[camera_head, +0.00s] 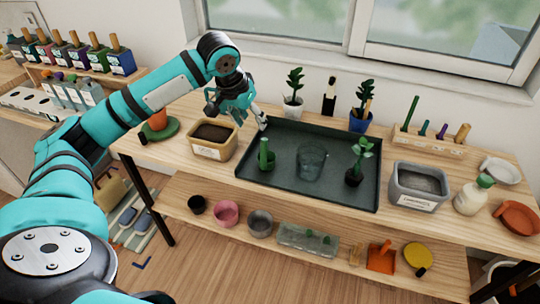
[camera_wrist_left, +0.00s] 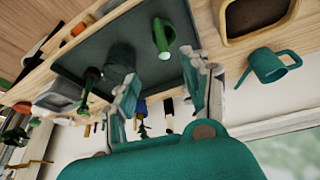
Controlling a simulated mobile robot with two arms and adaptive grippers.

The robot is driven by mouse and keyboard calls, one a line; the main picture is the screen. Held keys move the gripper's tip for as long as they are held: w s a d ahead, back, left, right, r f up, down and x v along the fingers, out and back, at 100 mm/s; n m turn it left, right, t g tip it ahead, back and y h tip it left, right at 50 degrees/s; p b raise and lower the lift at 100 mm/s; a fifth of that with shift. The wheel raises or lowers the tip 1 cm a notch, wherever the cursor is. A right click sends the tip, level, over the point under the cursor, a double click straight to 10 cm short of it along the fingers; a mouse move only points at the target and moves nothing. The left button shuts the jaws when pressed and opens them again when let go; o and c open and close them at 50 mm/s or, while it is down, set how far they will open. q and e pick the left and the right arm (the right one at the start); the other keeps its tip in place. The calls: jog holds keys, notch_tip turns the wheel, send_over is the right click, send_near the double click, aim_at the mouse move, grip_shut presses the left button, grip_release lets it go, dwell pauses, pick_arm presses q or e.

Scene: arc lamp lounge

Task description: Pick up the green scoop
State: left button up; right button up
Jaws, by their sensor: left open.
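The green scoop (camera_head: 264,147) stands in the left part of the dark tray (camera_head: 325,190) on the wooden bench, its handle pointing up. It also shows in the left wrist view (camera_wrist_left: 163,40), above the gap between the fingers in the picture. My left gripper (camera_head: 240,110) is above the bench near the tray's back left corner, behind the scoop and apart from it. In the left wrist view its two fingers (camera_wrist_left: 160,95) are spread with nothing between them. My right gripper is not in view.
A clear beaker (camera_head: 311,162) and a potted seedling (camera_head: 359,160) stand in the tray. A soil tub (camera_head: 213,138) is left of it, a grey tub (camera_head: 417,187) right. Potted plants line the back edge. A teal watering can (camera_wrist_left: 270,65) shows beside the soil tub.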

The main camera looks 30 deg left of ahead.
aim_at(262, 143)
pick_arm(q)
jog(key=p+x, duration=0.1)
jog(key=x, duration=0.8)
jog(key=shift+w+a+f, duration=0.1)
jog(key=shift+w+f, duration=0.1)
jog(key=shift+f, duration=0.15)
jog(key=shift+w+p+x, duration=0.2)
jog(key=shift+p+x, duration=0.25)
jog(key=shift+x, duration=2.35)
jog(key=shift+a+r, duration=0.1)
jog(key=shift+a, duration=0.05)
grip_shut()
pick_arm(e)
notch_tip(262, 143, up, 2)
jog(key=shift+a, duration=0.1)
